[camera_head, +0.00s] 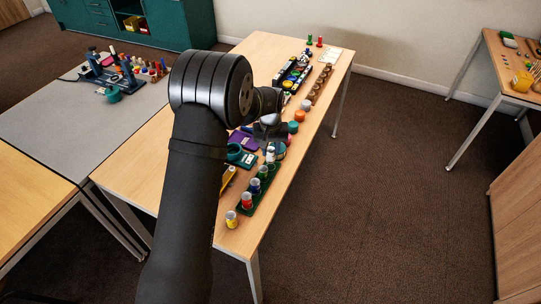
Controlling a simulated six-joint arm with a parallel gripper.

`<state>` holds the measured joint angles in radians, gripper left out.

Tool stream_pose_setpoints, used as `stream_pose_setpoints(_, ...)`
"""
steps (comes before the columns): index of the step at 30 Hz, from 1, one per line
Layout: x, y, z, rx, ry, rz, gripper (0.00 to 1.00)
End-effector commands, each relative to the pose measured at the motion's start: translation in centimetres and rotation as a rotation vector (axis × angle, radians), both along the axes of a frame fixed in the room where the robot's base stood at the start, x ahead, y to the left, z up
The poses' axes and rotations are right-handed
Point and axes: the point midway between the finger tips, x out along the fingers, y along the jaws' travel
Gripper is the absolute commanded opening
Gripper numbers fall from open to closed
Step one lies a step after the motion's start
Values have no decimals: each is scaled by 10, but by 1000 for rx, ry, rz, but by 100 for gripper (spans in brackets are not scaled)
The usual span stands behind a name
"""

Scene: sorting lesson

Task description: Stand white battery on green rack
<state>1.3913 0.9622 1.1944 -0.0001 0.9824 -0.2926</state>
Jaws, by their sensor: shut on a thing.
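The green rack (266,190) lies along the right front edge of the wooden table. Red, blue and green batteries stand in a row on it, such as a red one (247,201) and a blue one (255,187). My gripper (269,146) is over the rack's far end, below my dark wrist. It is shut on the white battery (270,156), which looks roughly upright. The fingers hide its upper part. I cannot tell whether its base touches the rack.
A yellow battery (231,219) stands just off the rack's near end. A purple box (244,139) and a teal ring (235,152) lie left of my gripper. Coloured round pieces, such as an orange one (299,116), line the table beyond. My arm covers much of the table's left side.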

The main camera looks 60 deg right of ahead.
Motion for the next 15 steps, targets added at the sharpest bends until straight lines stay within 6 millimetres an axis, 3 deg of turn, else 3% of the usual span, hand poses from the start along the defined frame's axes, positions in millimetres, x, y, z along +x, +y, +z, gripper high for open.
stream_pose_setpoints(6, 0, 1, -32, 2, 1, 0, 3)
stream_pose_setpoints(15, 0, 0, -34, 1, 0, 0, 3)
